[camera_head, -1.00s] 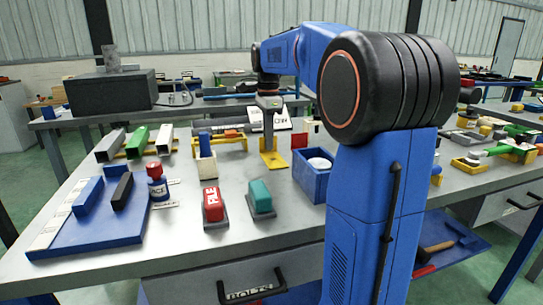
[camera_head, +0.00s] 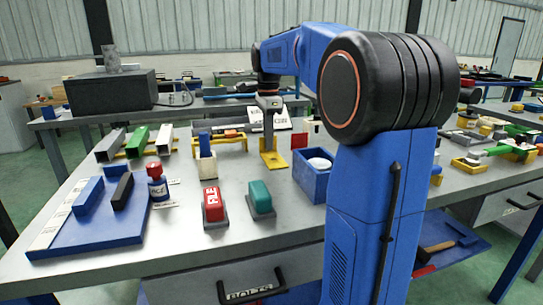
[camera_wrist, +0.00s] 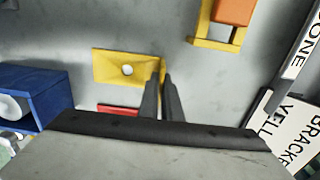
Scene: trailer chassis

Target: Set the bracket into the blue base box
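The yellow bracket (camera_head: 275,159) stands on the table near its middle, with a flat foot and an upright. In the wrist view its foot (camera_wrist: 110,68) shows a round hole. My gripper (camera_wrist: 161,88) is straight above the upright, its two dark fingers close together on either side of it. My gripper also shows in the head view (camera_head: 268,122), where the bracket's foot looks to rest on the table. The blue base box (camera_head: 312,186) stands just right of the bracket, open on top, with a round white part inside. It also shows at the left in the wrist view (camera_wrist: 45,88).
An orange block on a yellow stand (camera_wrist: 217,43) and label cards (camera_wrist: 283,125) lie nearby. Red (camera_head: 213,205) and teal (camera_head: 261,197) blocks stand in front. Bare table lies left of the box.

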